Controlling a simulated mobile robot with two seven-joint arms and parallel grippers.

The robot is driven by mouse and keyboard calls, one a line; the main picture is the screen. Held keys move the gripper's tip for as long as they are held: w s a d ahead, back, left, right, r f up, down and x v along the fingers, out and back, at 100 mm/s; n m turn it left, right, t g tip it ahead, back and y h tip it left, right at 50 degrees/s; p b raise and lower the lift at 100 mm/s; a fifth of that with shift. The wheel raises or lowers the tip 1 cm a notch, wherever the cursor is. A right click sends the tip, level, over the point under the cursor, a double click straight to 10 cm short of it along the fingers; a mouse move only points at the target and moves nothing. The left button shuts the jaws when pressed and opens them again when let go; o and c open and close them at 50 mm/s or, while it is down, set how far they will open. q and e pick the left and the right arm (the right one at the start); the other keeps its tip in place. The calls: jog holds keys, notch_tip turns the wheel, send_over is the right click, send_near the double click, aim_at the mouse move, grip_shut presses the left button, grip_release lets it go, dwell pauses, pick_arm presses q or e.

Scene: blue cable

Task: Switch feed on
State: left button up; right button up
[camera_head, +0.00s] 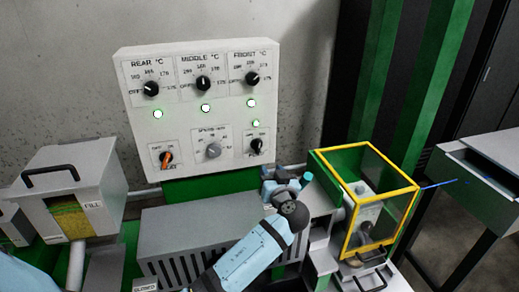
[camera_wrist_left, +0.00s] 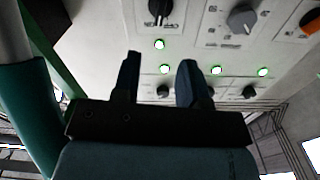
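The pale control panel (camera_head: 203,110) hangs on the wall. In its bottom row are an orange switch (camera_head: 166,158) at left, a grey dial (camera_head: 213,150) in the middle and a black switch (camera_head: 256,145) at right. Their small labels are hard to read. My left gripper (camera_head: 284,178) is below and right of the black switch, apart from the panel. In the left wrist view the picture is upside down; the open, empty fingers (camera_wrist_left: 160,75) point towards the panel, with the black switch (camera_wrist_left: 160,12) ahead between them. My right gripper is out of view.
Three black temperature dials with green lamps (camera_head: 205,108) line the panel's top; another green lamp (camera_head: 255,124) is lit above the black switch. A yellow-framed guard box (camera_head: 365,147) stands right of my gripper. A hopper (camera_head: 75,190) stands at left, a grey slotted housing (camera_head: 200,245) below.

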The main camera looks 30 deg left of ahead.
aim_at(259, 149)
pick_arm(q)
jog(key=p+x, duration=0.3)
jog(key=x, duration=0.8)
jog(key=shift+a, duration=0.2)
jog(key=shift+w+a, duration=0.5)
jog(key=shift+f, duration=0.1)
grip_shut()
